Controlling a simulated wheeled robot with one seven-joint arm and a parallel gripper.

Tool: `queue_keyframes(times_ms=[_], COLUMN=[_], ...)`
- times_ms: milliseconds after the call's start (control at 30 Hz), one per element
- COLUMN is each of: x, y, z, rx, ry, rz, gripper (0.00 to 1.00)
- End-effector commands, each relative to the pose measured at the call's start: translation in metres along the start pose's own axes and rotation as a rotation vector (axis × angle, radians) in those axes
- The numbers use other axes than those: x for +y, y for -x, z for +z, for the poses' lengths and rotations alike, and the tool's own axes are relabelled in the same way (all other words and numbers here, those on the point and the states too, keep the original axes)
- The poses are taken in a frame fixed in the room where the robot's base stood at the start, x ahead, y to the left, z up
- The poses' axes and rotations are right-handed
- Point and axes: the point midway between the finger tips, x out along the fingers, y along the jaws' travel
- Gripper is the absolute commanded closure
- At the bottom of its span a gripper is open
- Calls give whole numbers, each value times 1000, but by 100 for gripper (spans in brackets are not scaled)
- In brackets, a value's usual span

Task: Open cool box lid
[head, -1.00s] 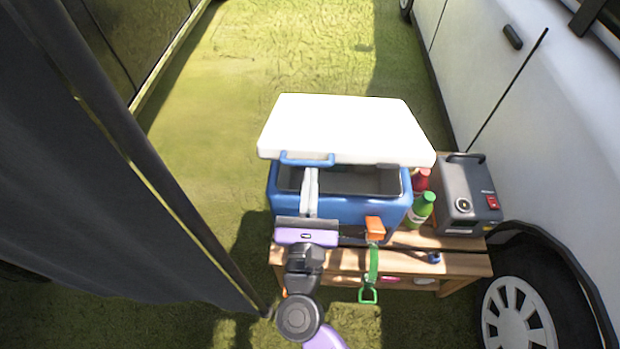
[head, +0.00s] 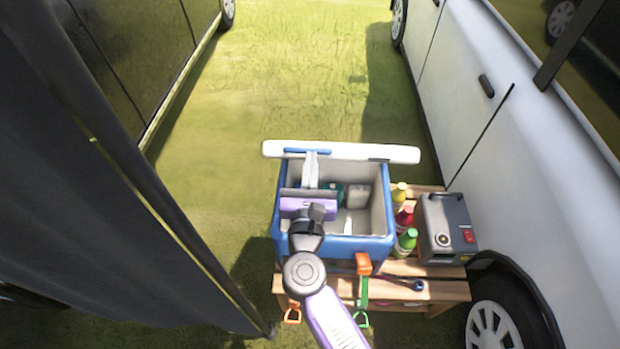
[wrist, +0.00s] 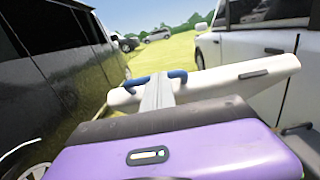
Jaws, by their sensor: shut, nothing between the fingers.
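The cool box (head: 350,246) is a blue box with a pale inside, standing on a wooden bench. Its white lid (head: 370,152) is swung up and stands about upright at the far edge, seen nearly edge-on in the head view. The lid's blue handle (head: 306,151) is at its upper left. My gripper (head: 311,158) is shut and empty, its fingers reaching over the box to the lid beside the handle. In the wrist view the lid (wrist: 225,78) lies just beyond the fingers, by the handle (wrist: 178,74); contact is hard to tell. A few items show inside the box.
The wooden bench (head: 450,291) also holds several bottles, one green (head: 405,243), and a grey device (head: 444,228) right of the box. Small tools with green and orange handles hang at its front. A white vehicle (head: 540,200) is close on the right, dark cloth (head: 90,200) on the left.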

Motion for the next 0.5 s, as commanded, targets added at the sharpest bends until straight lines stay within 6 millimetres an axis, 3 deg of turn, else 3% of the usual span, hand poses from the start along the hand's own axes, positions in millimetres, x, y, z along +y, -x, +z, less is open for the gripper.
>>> queue_keyframes(times_ms=[33,200,500], x=[0,0,0], y=[-13,-59,-142], z=[18,52,85], rx=[-4,-5,-3], ry=[-3,-3,-2], rz=[-2,-2,-1], gripper=[100,100,100])
